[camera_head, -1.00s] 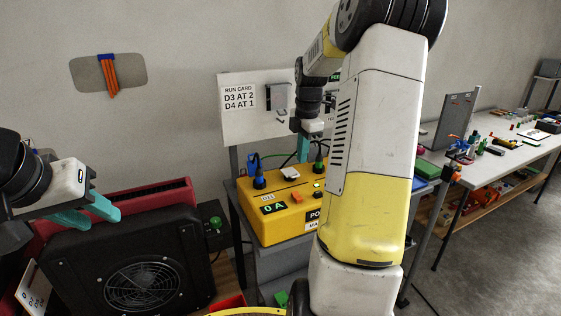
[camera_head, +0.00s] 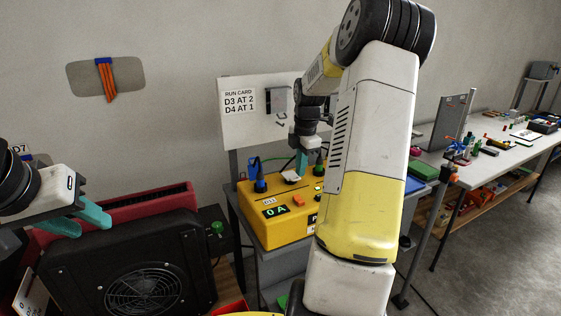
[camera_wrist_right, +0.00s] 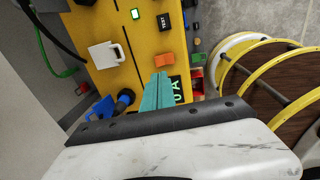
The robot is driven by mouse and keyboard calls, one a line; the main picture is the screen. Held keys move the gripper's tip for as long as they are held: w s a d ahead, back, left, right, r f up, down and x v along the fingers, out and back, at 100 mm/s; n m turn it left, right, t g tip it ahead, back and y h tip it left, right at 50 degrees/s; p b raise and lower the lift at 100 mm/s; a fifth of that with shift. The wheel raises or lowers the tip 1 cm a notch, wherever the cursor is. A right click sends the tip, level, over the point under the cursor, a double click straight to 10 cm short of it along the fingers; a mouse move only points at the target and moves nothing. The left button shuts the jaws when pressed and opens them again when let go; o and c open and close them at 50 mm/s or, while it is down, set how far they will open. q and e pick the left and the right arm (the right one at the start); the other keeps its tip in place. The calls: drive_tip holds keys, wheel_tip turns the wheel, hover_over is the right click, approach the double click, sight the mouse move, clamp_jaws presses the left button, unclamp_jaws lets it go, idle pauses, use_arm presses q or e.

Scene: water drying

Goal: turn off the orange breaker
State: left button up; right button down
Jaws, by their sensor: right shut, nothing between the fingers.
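The orange breaker (camera_head: 298,200) is a small rocker on top of the yellow box (camera_head: 262,228). It also shows in the right wrist view (camera_wrist_right: 164,60), just beyond my fingertips. My right gripper (camera_head: 302,170) is shut and empty, pointing down over the back part of the box. In the right wrist view its teal fingers (camera_wrist_right: 158,78) are together and overlap the display beside the breaker; I cannot tell whether they touch anything. My left gripper (camera_head: 94,224) is open and empty at the left, above the black fan unit. My right arm hides the box's right side.
A white switch (camera_wrist_right: 106,54) and blue connector (camera_head: 260,184) sit on the box near the breaker. A green-lit button (camera_wrist_right: 135,14) is also there. The black fan unit (camera_head: 180,255) stands left, the run-card board (camera_head: 240,125) behind. A long workbench (camera_head: 500,155) is at right.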

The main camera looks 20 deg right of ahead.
sight(297, 196)
drive_tip(key=f, duration=0.6)
drive_tip(key=w+f, duration=0.1)
drive_tip(key=f, duration=0.2)
